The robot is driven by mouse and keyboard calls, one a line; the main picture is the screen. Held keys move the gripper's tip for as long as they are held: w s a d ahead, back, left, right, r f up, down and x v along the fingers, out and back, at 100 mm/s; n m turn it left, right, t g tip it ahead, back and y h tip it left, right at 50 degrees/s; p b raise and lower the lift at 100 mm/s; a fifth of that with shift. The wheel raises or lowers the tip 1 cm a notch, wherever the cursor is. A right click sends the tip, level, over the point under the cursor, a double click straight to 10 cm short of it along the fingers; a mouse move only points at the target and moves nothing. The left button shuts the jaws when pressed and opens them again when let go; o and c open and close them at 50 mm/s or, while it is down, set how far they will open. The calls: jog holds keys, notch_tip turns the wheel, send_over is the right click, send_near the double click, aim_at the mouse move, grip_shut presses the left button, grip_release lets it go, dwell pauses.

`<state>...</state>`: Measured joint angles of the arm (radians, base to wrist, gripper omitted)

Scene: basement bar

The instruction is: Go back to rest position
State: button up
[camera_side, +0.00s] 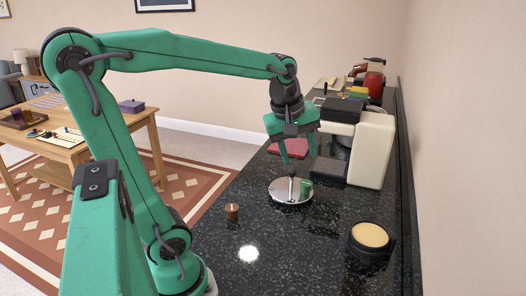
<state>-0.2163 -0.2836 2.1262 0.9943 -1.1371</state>
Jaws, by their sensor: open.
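My gripper (297,153) points down over the black speckled counter, with its green fingers apart. It is above a round silver plate (278,196). A small green object (306,189) is on the plate's right side. A thin dark upright shape (291,182) stands in line with the gripper over the plate; I cannot tell whether it is separate from the gripper. I see nothing clearly held between the fingers. My arm reaches across from the left, bent at the elbow and raised well above the counter.
A cream and black machine (371,150) stands close right of the gripper. A red flat item (291,147) lies behind it. A small brown cup (232,211) and a black round container (369,241) are nearer. The front middle of the counter (300,255) is clear. A wooden table (60,150) stands left.

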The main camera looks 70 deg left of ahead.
jog(key=s+d+f+m+t, duration=0.2)
jog(key=s+d+m, duration=0.5)
jog(key=m, duration=0.8)
jog(key=s, duration=0.2)
jog(key=shift+s+m+h, duration=0.3)
jog(key=shift+s+h, duration=0.05)
jog(key=shift+h, duration=0.05)
